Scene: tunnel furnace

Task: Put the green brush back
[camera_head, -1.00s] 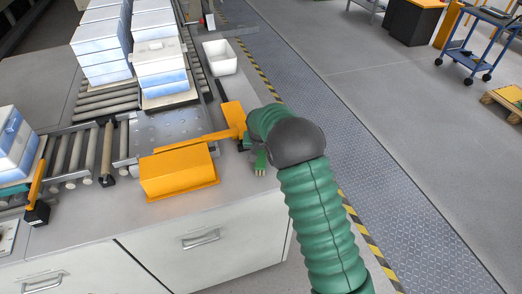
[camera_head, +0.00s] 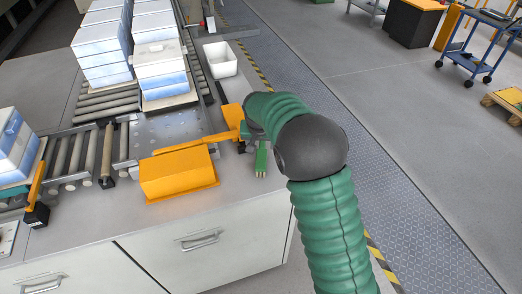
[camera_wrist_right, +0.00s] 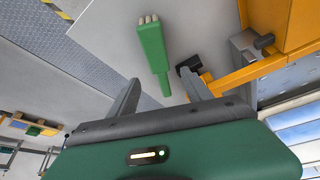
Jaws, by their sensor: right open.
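The green brush (camera_head: 262,158) lies on the grey counter top, right of the orange box-shaped cover, with its pale bristle end towards the front edge. In the right wrist view the brush (camera_wrist_right: 152,46) has its bristles at the top and its narrow handle pointing down between my fingers. My right gripper (camera_wrist_right: 160,78) is open, with one finger on each side of the handle's end and apart from it. I cannot tell its height above the counter. In the head view my green arm mostly hides this gripper (camera_head: 249,132). My left gripper is not in view.
The orange cover (camera_head: 178,174) and an orange arm (camera_head: 203,140) stand close left of the brush. A white open bin (camera_head: 220,59) sits further back. Stacked white and blue boxes (camera_head: 158,66) stand on the roller conveyor. The counter in front of the brush is clear.

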